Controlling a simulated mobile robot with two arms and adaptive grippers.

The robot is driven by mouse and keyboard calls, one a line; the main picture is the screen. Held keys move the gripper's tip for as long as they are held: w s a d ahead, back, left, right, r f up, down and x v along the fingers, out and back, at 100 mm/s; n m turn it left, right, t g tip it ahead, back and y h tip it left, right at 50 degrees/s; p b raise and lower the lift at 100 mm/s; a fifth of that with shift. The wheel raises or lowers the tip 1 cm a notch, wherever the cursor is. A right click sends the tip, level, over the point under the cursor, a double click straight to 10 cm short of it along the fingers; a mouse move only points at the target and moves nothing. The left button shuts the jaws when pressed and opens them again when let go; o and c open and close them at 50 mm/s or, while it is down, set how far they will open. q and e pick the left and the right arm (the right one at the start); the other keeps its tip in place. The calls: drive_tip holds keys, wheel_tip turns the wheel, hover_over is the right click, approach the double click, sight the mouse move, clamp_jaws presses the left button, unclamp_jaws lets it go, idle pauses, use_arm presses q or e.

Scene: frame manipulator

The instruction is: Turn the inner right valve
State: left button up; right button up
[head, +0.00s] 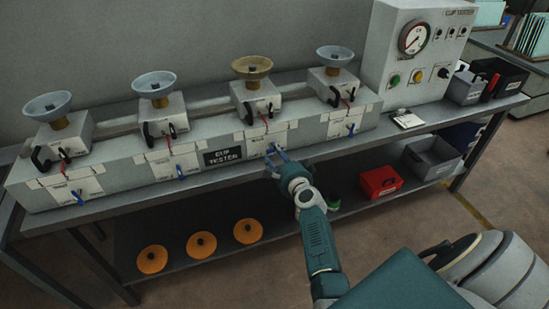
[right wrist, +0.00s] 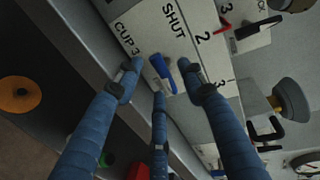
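The inner right valve, labelled CUP 3, has a small blue handle (right wrist: 163,75) on a white plate (right wrist: 150,30) marked SHUT in the right wrist view. In the head view it sits on the bench unit's front, below the tan cup (head: 252,67), mostly hidden by my fingers. My right gripper (head: 273,152) is at this handle. Its blue fingers (right wrist: 160,75) are spread apart, with the handle between their tips in the right wrist view. I cannot tell if any finger touches it. My left gripper is not in view.
Other blue valve handles (head: 181,172) (head: 351,128) line the long grey unit (head: 120,180). A control box with a gauge (head: 414,38) stands at the right. Orange discs (head: 200,244) and a red bin (head: 380,181) are on the lower shelf. Black clamps (head: 337,97) sit above the valves.

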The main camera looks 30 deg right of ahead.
drive_tip(key=shift+w+d+f, duration=0.1)
drive_tip(key=shift+w+d, duration=0.1)
drive_tip(key=shift+w, duration=0.3)
clamp_jaws()
